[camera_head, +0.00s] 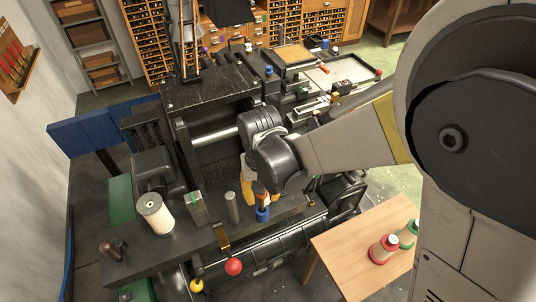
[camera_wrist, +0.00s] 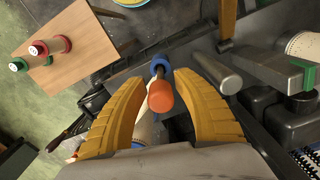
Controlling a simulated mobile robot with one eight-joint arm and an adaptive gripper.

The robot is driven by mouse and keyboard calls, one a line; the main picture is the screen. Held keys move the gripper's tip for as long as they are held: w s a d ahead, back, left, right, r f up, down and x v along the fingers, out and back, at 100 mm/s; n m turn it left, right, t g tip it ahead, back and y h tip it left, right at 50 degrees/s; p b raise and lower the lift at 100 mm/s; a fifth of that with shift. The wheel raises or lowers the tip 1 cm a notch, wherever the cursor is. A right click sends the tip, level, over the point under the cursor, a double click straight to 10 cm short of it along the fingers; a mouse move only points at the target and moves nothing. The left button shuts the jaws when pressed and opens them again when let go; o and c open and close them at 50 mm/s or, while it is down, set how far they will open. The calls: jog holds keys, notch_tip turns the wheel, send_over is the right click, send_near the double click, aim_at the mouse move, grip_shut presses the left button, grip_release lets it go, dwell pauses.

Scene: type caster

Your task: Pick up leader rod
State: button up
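A rod with an orange end (camera_wrist: 161,97) and a blue collar (camera_wrist: 160,66) stands between my fingers in the wrist view. It looks like the leader rod, though no label shows. In the head view its blue part (camera_head: 262,214) shows at the machine's front shelf, the rest mostly hidden by my gripper (camera_head: 256,199). In the wrist view my gripper (camera_wrist: 160,80) is open, with its yellow fingers on either side of the rod and gaps visible on both sides. I cannot tell the exact depth.
A grey metal cylinder (camera_head: 232,207) stands close left of my gripper in the head view. A wooden table (camera_head: 340,254) with red and green spools is at right.

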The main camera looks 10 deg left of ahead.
notch_tip(320, 180, down, 4)
jog(key=shift+w+r, duration=0.15)
jog(key=shift+c, duration=0.5)
grip_shut()
jog(key=shift+r, duration=0.15)
notch_tip(320, 180, up, 11)
jog(key=shift+f+p, duration=0.1)
jog(key=shift+p, duration=0.8)
notch_tip(320, 180, up, 8)
jog(key=p, duration=0.5)
send_over(262, 202)
jog(key=shift+w, duration=0.2)
